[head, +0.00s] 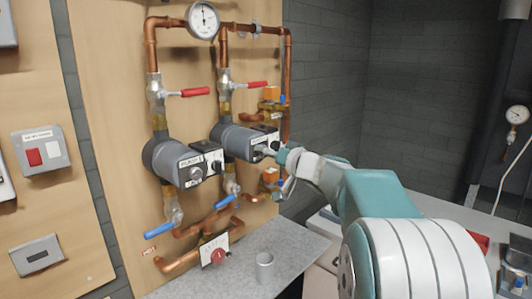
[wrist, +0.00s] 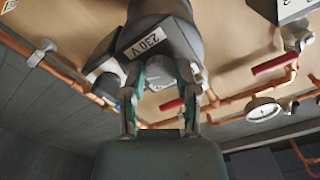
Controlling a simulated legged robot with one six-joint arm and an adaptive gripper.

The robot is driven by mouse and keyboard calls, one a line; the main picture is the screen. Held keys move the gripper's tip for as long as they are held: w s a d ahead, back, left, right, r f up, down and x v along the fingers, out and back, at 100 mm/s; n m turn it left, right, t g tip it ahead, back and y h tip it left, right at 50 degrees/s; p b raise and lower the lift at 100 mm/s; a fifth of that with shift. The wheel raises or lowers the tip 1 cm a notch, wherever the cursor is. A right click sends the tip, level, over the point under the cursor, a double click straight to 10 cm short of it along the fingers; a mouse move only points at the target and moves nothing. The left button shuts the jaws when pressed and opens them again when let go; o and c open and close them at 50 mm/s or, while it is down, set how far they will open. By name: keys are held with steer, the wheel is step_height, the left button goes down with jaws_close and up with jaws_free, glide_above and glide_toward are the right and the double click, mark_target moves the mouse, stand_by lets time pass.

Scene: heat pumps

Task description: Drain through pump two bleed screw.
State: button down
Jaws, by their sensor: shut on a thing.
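Pump two (head: 232,138) is the right-hand of two grey pumps on the wooden panel. My gripper (head: 268,151) reaches its front face from the right. In the wrist view the pump (wrist: 157,14) fills the top middle, with a "230 V" label. The round grey bleed screw (wrist: 160,72) on its face sits between the two fingers of my gripper (wrist: 159,95), which are shut on it. In the head view the fingers hide most of the screw. I cannot tell how far the screw is turned.
The left pump (head: 172,160) has a similar knob. Red-handled valves (head: 195,92) sit above, blue-handled ones (head: 160,231) below. A pressure gauge (head: 204,20) tops the copper pipes.

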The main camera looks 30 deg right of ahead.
steer(key=shift+f+n, duration=0.35)
steer(key=shift+n, duration=0.15)
steer(key=shift+c, duration=2.4)
jaws_free()
steer(key=shift+o, duration=0.5)
steer(key=shift+w, duration=0.1)
steer(key=shift+r, duration=0.15)
steer(key=v, duration=1.2)
